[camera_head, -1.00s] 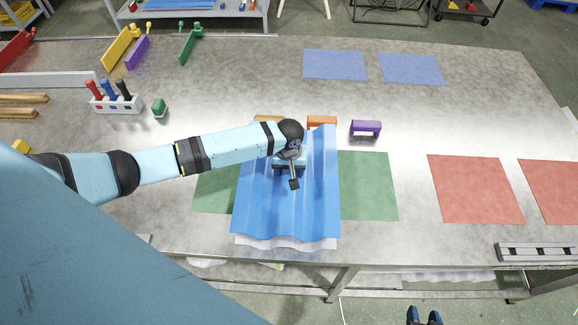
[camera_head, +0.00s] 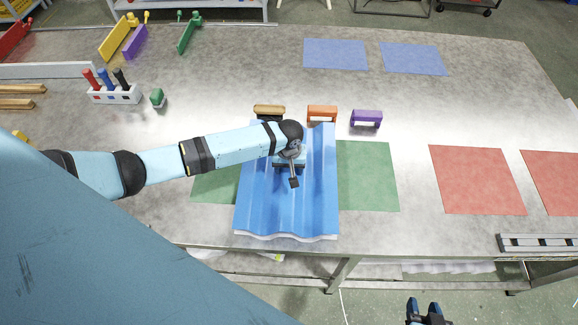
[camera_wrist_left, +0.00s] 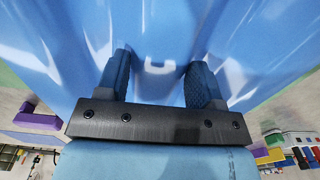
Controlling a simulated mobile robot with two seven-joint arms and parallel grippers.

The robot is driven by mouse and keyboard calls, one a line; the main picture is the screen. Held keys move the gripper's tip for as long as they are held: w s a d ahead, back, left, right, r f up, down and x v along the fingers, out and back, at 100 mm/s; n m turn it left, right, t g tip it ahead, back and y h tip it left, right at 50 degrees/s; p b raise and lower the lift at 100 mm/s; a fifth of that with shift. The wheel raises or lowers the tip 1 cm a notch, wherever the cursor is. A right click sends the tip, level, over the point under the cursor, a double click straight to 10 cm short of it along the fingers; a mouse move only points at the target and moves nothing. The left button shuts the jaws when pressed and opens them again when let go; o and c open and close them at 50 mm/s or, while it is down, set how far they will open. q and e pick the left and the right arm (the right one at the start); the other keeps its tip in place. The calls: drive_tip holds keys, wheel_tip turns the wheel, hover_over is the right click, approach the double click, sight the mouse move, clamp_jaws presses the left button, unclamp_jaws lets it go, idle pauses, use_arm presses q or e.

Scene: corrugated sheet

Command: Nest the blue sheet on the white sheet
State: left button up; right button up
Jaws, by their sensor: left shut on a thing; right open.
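The blue corrugated sheet (camera_head: 262,210) lies lengthwise over the white sheet (camera_head: 300,238), ridges running front to back. Only a thin strip of white shows below the blue sheet's front edge; the rest is hidden. My left gripper (camera_head: 289,166) is over the middle of the blue sheet and shut on it. The left wrist view shows both fingers (camera_wrist_left: 158,80) at the blue surface, a small pale U-shaped mark between them; the exact grip is unclear. My right gripper (camera_head: 426,308) is open and empty, low in the head view, off the table's front edge.
A green mat (camera_head: 367,178) shows on both sides of the sheets. Tan (camera_head: 269,110), orange (camera_head: 321,112) and purple (camera_head: 366,118) blocks stand at the sheets' far end. Red mats (camera_head: 477,180) lie right, blue mats (camera_head: 335,54) at the back. A tool rack (camera_head: 115,96) stands left.

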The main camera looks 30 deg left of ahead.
sight(290, 223)
use_arm(q)
drive_tip(key=o, duration=1.4)
wheel_tip(290, 223, up, 14)
drive_tip(key=b, duration=0.1)
drive_tip(key=shift+f, duration=0.1)
